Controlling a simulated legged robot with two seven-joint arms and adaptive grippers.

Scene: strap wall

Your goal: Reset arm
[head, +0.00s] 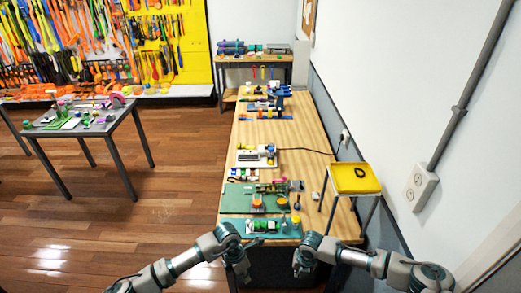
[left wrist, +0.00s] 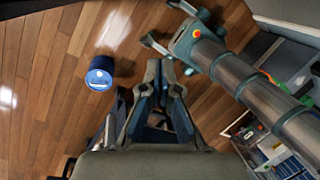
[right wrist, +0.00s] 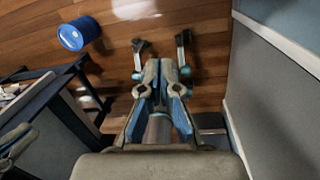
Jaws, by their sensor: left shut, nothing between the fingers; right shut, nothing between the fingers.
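My left gripper (head: 246,276) is shut and empty. It hangs down just in front of the near end of the long wooden table (head: 297,130). In the left wrist view my left gripper (left wrist: 161,68) points toward the wooden floor with nothing between its fingers. My right gripper (head: 297,271) is shut and empty, hanging to the right of the left one at the same table edge. In the right wrist view it (right wrist: 160,66) also points down over the floor. Both arms are bent, and the grippers are apart from each other.
A green mat (head: 236,197) with small parts lies on the near table half. A yellow tray (head: 354,178) on a stand is at the right, near the wall. A blue barrel (left wrist: 99,73) stands on the floor. A grey side table (head: 90,127) is at the left. Floor between is clear.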

